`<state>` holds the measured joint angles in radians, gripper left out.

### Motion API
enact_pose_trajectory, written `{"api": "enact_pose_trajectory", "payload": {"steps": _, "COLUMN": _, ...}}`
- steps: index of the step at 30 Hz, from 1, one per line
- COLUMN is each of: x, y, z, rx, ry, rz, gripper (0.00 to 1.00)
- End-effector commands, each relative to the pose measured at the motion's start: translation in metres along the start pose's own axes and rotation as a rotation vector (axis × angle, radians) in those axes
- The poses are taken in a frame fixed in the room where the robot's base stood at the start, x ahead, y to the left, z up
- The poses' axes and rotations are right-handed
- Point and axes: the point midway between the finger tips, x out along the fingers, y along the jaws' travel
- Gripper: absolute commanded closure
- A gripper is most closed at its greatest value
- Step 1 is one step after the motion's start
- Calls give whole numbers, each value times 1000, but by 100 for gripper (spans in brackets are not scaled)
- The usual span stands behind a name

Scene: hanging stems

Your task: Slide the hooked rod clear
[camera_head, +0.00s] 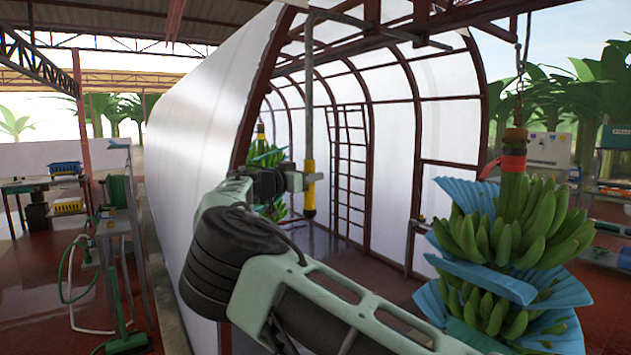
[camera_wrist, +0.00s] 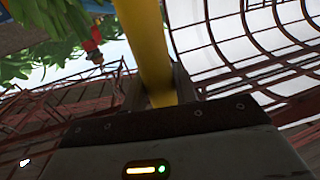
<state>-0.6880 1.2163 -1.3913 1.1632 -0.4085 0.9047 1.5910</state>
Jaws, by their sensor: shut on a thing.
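The hooked rod (camera_head: 309,110) hangs upright in the head view, a grey pole with a yellow grip and a black lower tip. Its top bends over near the overhead beam at the tunnel mouth. I cannot tell whether the hook touches the beam. My gripper (camera_head: 309,180) is shut on the yellow grip. In the wrist view the yellow part of the rod (camera_wrist: 148,50) runs between the two fingers of my gripper (camera_wrist: 160,90). The rod's upper end is out of the wrist view.
A banana bunch (camera_head: 520,225) with blue sheets hangs from a chain at the right. Another bunch (camera_head: 265,155) hangs behind my gripper inside the white arched tunnel (camera_head: 210,130). A ladder-like frame (camera_head: 350,170) stands inside. A work table (camera_head: 40,182) is at the far left.

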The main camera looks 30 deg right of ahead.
Motion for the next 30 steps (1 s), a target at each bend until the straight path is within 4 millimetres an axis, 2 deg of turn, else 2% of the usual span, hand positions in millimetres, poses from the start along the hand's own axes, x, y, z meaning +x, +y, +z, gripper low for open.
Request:
{"api": "enact_pose_trajectory", "payload": {"steps": 1, "x": -15, "y": -5, "z": 7, "rx": 5, "ry": 1, "rz": -11, "gripper": 100}}
{"api": "enact_pose_trajectory", "payload": {"steps": 6, "x": -64, "y": -15, "z": 6, "rx": 5, "ry": 2, "rz": -14, "gripper": 100}}
{"api": "enact_pose_trajectory", "payload": {"steps": 12, "x": -104, "y": -22, "z": 1, "rx": 3, "ry": 2, "rz": -10, "gripper": 100}}
{"api": "enact_pose_trajectory", "payload": {"steps": 16, "x": -113, "y": -22, "z": 0, "rx": 2, "ry": 1, "rz": -7, "gripper": 100}}
{"api": "enact_pose_trajectory", "payload": {"steps": 24, "x": -115, "y": -23, "z": -1, "rx": 1, "ry": 0, "rz": -9, "gripper": 100}}
{"api": "enact_pose_trajectory", "payload": {"steps": 25, "x": -115, "y": -23, "z": -1, "rx": 1, "ry": 0, "rz": -10, "gripper": 68}}
{"api": "enact_pose_trajectory", "payload": {"steps": 27, "x": -115, "y": -23, "z": 0, "rx": 1, "ry": 0, "rz": -10, "gripper": 51}}
{"api": "enact_pose_trajectory", "payload": {"steps": 30, "x": -114, "y": -23, "z": 0, "rx": 1, "ry": 0, "rz": -8, "gripper": 51}}
